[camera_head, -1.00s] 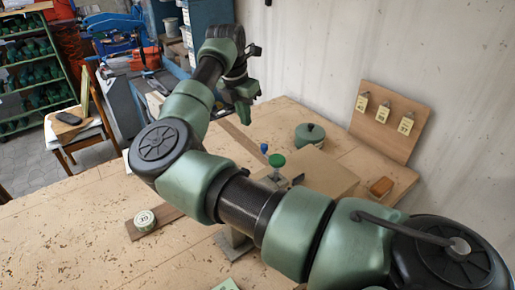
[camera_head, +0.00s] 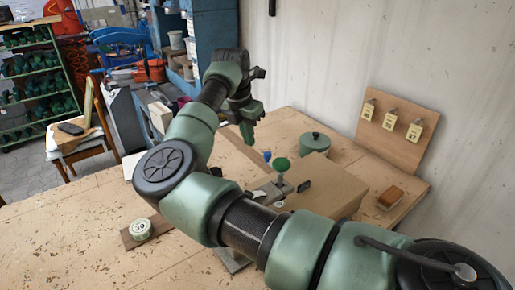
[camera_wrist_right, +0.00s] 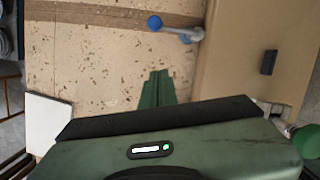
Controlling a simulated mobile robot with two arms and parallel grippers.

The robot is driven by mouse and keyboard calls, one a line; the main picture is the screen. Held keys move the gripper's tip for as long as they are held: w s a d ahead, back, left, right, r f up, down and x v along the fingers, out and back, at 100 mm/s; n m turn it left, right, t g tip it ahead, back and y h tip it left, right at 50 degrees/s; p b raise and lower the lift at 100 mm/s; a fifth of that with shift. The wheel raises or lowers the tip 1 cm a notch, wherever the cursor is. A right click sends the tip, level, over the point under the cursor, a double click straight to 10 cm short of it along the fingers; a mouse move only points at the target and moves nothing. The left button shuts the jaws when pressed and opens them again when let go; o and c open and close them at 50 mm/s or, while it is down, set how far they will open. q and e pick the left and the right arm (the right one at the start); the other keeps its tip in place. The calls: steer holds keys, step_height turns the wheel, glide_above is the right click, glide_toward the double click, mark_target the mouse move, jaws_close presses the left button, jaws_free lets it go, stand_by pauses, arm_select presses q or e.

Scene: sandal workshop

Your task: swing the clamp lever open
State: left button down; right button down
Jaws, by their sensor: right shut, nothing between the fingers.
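A metal lever with a blue ball end (camera_wrist_right: 155,22) lies near the top of the right wrist view, beside the edge of a tan block. Its blue ball also shows in the head view (camera_head: 267,155). A green knob (camera_head: 281,164) stands close to it on a grey metal fitting (camera_head: 272,190), partly hidden by my right arm. My right gripper (camera_head: 248,136) is above the bench, to the left of and beyond the blue ball. Its green fingers (camera_wrist_right: 158,74) are together and empty, apart from the lever. My left gripper is not in view.
The tan block (camera_head: 330,182) stands on the wooden bench.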

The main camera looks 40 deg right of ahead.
mark_target(269, 152)
steer(key=w+d+f+p, duration=0.1)
steer(key=d+f+p, duration=0.5)
steer(key=f, duration=0.3)
steer(key=shift+d+f, duration=0.15)
steer(key=shift+f, duration=0.1)
steer(key=shift+w, duration=0.1)
steer(key=shift+d+f+m+b, duration=0.2)
steer(key=shift+m+b, duration=0.1)
steer(key=shift+b, duration=0.5)
steer(key=d+m+b, duration=0.1)
steer(key=b, duration=0.1)
steer(key=m+b, duration=0.2)
steer(key=b, duration=0.1)
steer(key=d+m+g+b, duration=0.1)
steer(key=b, duration=0.2)
steer(key=shift+w+d+f, duration=0.1)
steer(key=shift+w+d, duration=0.1)
steer(key=shift+d, duration=0.15)
steer(key=shift+d+m+b, duration=0.3)
steer(key=shift+m+b, duration=0.1)
steer(key=shift+m, duration=0.2)
steer(key=s+d+m+g+b, duration=0.1)
steer(key=s+d+m+b, duration=0.2)
steer(key=d, duration=0.2)
steer(key=shift+s+r, duration=0.3)
steer(key=shift+s, duration=0.1)
